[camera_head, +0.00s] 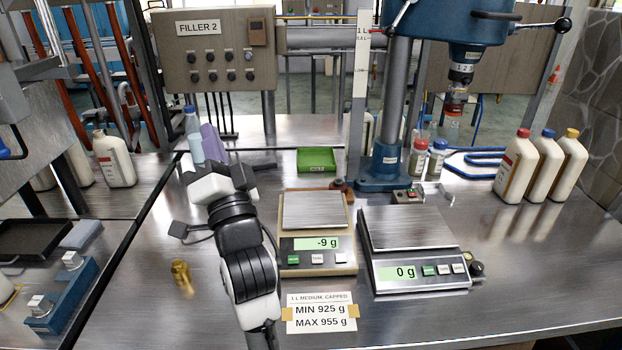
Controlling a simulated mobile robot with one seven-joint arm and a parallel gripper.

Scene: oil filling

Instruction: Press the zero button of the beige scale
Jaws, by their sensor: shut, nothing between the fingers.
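The beige scale (348,226) stands in the middle of the steel table. Its display (317,243) reads -9 g, and its steel pan (314,209) is empty. Below the display sit a green button (293,259) and two white buttons (317,259); their labels are too small to read surely. My gripper (216,172) is shut and empty, to the left of the scale and beyond its display, apart from the buttons. The arm runs up the left side of the scale. The fingertips are hard to make out.
A grey scale (412,226) reading 0 g stands close to the right. A weight-limit card (320,312) lies in front, and a brass weight (181,273) stands left of the arm. A green tray (316,160) is behind. Several bottles (516,165) stand at the right.

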